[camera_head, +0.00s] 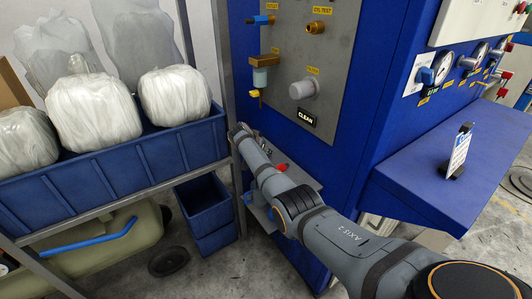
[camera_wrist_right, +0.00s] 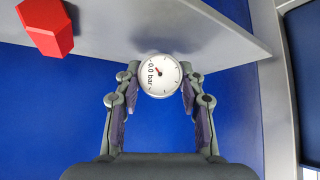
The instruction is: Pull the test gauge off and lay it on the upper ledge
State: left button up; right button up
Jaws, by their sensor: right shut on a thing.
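The test gauge (camera_wrist_right: 159,72) has a round white dial marked 0.0 bar and shows in the right wrist view. My right gripper (camera_wrist_right: 160,78) is shut on it, with a finger on each side of the dial. The view does not show whether the gauge is still joined to a fitting behind it. In the head view my right arm reaches in to the panel's lower left, and its gripper and the gauge are hidden. A broad blue ledge (camera_head: 415,190) juts from the cabinet at the right. My left gripper is not in view.
A grey plate (camera_wrist_right: 190,30) and a red knob (camera_wrist_right: 47,27) are close to the gripper in the wrist view. A small stand with a card (camera_head: 459,150) occupies the blue ledge's right part; its left part is clear. A rack with a blue crate (camera_head: 110,165) stands left.

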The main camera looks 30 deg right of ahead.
jog(key=shift+f+b, duration=0.7)
jog(key=shift+f, duration=0.2)
jog(key=o, duration=1.4)
jog(key=shift+c, duration=0.2)
jog(key=v, duration=1.2)
